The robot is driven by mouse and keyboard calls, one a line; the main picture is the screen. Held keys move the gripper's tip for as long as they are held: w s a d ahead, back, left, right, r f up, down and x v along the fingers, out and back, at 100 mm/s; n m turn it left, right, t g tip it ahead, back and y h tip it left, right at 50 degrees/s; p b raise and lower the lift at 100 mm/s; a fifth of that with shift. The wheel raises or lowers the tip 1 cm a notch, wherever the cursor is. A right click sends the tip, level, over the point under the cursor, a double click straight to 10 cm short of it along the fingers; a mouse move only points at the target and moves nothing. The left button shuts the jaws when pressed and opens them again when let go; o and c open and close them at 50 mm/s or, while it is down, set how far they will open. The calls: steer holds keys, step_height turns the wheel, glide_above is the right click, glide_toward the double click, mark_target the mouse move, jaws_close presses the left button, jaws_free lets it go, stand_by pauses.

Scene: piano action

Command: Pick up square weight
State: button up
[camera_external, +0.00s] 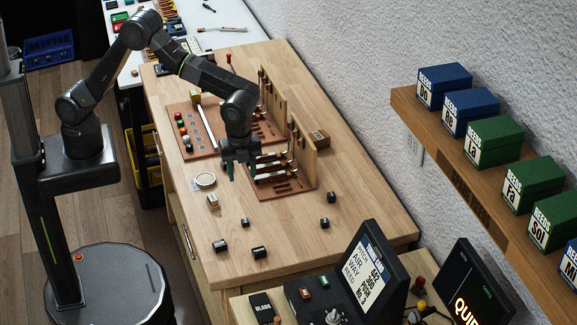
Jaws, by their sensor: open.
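Several small dark blocks lie on the wooden workbench (300,235). A larger one (220,246) and another (259,252) are at the near left, with a small one (245,223) just behind them. Another small block (324,223) and one more (332,197) lie to the right. I cannot tell which is the square weight; they are too small to read. My gripper (243,173) points down with its green-tipped fingers apart and nothing seen between them. It is at the left edge of the nearer piano action model (281,188), away from the dark blocks.
A second action model on a brown board (190,143) stands behind. A round tin (204,180) and a tan block (213,202) lie left of my gripper. A monitor (362,272) stands at the near edge. A wall shelf (452,172) holds boxes. The bench's near middle is mostly free.

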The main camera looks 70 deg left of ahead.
steer(key=s+f+m+t+b, duration=0.4)
steer(key=m+b, duration=0.4)
steer(key=m, duration=0.5)
steer(key=m+p, duration=0.1)
steer(key=m, duration=0.4)
glide_toward(244, 221)
steer(key=x, duration=0.8)
steer(key=shift+a+f, duration=0.1)
steer(key=shift+f, duration=0.1)
jaws_close()
